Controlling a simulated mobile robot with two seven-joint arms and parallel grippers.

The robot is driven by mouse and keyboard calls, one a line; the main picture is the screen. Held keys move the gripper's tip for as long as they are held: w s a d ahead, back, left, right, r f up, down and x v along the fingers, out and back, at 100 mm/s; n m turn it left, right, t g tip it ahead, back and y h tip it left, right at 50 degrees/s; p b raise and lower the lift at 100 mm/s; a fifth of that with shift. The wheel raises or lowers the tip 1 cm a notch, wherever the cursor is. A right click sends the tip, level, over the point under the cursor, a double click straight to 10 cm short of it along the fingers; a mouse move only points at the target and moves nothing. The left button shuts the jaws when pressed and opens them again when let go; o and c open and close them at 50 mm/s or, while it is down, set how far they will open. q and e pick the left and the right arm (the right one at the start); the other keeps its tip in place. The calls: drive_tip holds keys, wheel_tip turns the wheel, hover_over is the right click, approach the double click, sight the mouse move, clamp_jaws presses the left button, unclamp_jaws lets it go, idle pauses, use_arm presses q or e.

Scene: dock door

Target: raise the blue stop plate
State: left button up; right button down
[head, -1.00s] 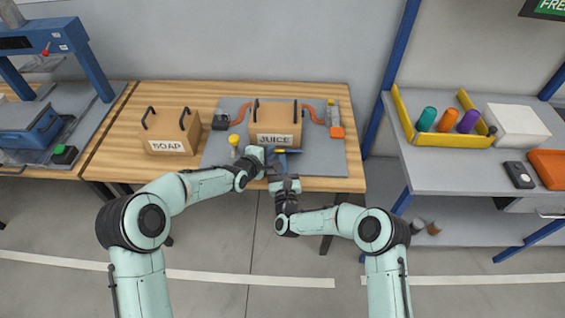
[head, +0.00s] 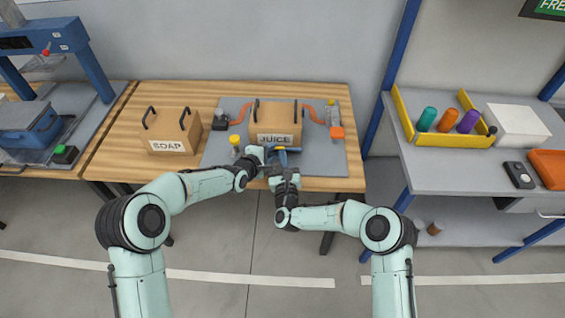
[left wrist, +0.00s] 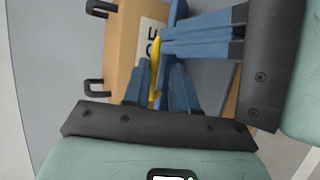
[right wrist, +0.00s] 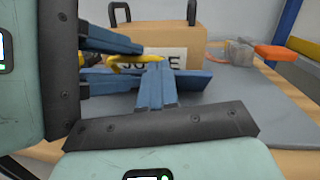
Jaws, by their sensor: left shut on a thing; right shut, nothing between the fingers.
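The blue stop plate (right wrist: 192,84) is a low bar in front of the JUICE box (head: 275,121), with a yellow grip (right wrist: 128,62) at its near side. My left gripper (left wrist: 156,78) is shut on the yellow grip, a finger on each side of it. The plate also shows in the left wrist view (left wrist: 177,14). My right gripper (right wrist: 156,68) is shut and empty, its fingertips close to the plate and the yellow grip. I cannot tell whether they touch. In the head view, my grippers hide much of the plate.
The JUICE box stands on a grey mat (head: 325,158) between orange curved parts. A SOAP box (head: 172,131) stands on the wooden table to the left. A yellow-knobbed post (head: 236,142) is near my left gripper. A grey bench (head: 440,166) stands to the right.

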use_arm(q)
drive_tip(key=shift+s+f, duration=0.1)
drive_tip(key=shift+f, duration=0.2)
use_arm(e)
drive_tip(key=shift+a+r, duration=0.1)
drive_tip(key=shift+r, duration=0.05)
